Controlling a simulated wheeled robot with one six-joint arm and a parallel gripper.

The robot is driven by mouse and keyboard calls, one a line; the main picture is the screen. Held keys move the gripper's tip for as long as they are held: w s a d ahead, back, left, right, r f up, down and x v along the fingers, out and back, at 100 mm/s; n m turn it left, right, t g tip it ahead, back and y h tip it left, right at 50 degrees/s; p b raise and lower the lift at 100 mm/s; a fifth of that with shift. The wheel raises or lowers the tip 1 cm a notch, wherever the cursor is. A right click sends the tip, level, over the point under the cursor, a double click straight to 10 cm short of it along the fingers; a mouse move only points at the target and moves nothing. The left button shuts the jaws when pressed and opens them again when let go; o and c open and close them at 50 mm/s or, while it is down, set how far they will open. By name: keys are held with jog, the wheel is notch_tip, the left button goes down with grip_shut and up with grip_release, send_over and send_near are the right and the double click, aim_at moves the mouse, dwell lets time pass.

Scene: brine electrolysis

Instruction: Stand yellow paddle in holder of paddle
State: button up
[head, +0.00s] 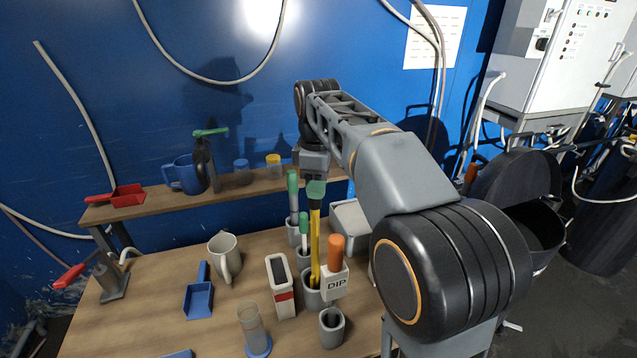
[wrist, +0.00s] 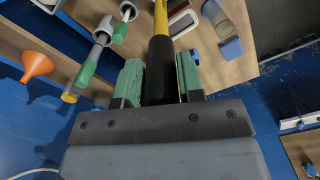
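The yellow paddle (head: 314,244) is upright, its yellow shaft running down to a grey cup-like holder (head: 311,299) on the table. Its lower end appears to be inside this cup's mouth, but the cup hides the tip. My gripper (head: 316,190) is at the paddle's top. In the wrist view, the green fingers of my gripper (wrist: 160,80) lie on both sides of the paddle's black handle (wrist: 160,68) and appear shut on it. The paddle's yellow shaft also shows at the top edge of the wrist view (wrist: 160,15).
Two green-handled tools (head: 293,195) (head: 304,237) stand in grey cups behind. An orange-handled piece with a DIP label (head: 335,285) is close on the right. A white and red device (head: 281,288) is on the left. An empty grey cup (head: 332,328) and a clear cylinder (head: 252,328) stand in front.

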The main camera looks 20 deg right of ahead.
jog(key=o, duration=0.4)
jog(key=shift+o, duration=0.2)
notch_tip(320, 180, up, 14)
jog(key=p, duration=0.2)
jog(key=shift+p, duration=0.4)
jog(key=shift+f, duration=0.1)
